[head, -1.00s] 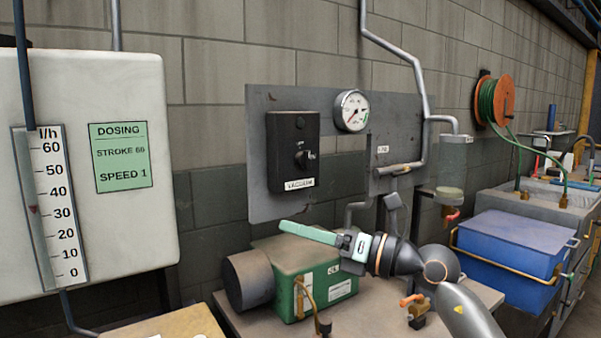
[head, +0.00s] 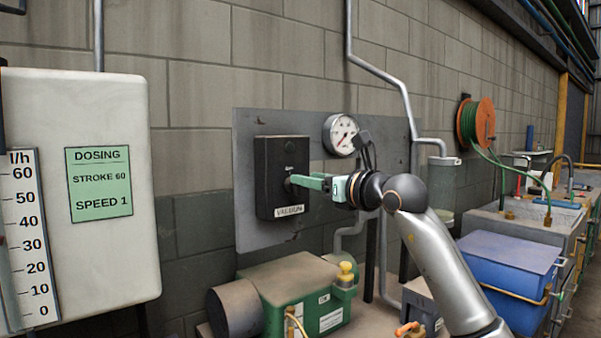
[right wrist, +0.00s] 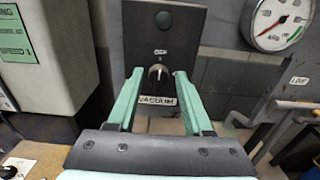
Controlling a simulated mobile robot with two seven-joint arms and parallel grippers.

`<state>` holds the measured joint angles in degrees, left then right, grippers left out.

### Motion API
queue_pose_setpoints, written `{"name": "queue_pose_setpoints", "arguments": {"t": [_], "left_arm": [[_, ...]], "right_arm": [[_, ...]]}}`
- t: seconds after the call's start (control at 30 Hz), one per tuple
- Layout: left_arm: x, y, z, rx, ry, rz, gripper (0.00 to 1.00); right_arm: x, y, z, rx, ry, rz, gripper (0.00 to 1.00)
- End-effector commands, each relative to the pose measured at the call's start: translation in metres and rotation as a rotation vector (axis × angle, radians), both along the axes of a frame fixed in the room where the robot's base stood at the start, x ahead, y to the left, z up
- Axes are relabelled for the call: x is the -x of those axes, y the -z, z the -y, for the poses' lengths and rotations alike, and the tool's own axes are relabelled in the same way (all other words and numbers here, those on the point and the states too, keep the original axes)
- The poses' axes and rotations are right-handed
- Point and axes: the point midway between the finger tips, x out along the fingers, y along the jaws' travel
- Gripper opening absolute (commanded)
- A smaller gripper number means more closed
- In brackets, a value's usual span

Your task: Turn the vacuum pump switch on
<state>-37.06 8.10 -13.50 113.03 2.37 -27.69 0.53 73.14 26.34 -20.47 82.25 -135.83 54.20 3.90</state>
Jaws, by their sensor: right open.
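The vacuum switch box (head: 270,178) is a black panel on a grey backplate, with a white VACUUM label below. In the right wrist view its rotary knob (right wrist: 158,74) is dark with a light pointer mark, and the label (right wrist: 157,101) sits under it. My right gripper (head: 292,182) has green fingers and reaches the front of the box from the right. In the right wrist view my open right gripper (right wrist: 157,72) has one finger on each side of the knob, with gaps; contact is not visible. In the head view the fingers hide the knob. My left gripper is not in view.
A round gauge (head: 341,134) and a grey pipe (head: 388,78) are right of the box. A green pump (head: 300,290) stands below. A white dosing cabinet (head: 120,235) is at left, a blue box (head: 510,262) at right.

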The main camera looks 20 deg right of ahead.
Motion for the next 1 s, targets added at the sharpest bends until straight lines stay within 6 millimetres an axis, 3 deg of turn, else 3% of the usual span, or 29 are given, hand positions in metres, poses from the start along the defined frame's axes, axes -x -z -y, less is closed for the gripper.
{"name": "queue_pose_setpoints", "arguments": {"t": [0.3, 0.67, 1.0], "left_arm": [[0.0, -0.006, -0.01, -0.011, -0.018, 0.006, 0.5], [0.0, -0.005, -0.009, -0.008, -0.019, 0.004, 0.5], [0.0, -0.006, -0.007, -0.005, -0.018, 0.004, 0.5]], "right_arm": [[-0.031, -0.001, -0.012, 0.0, -0.001, 0.0, 0.51], [-0.034, 0.0, -0.013, 0.002, 0.0, 0.002, 0.51], [-0.034, 0.0, -0.013, 0.001, -0.001, 0.001, 0.14]]}}
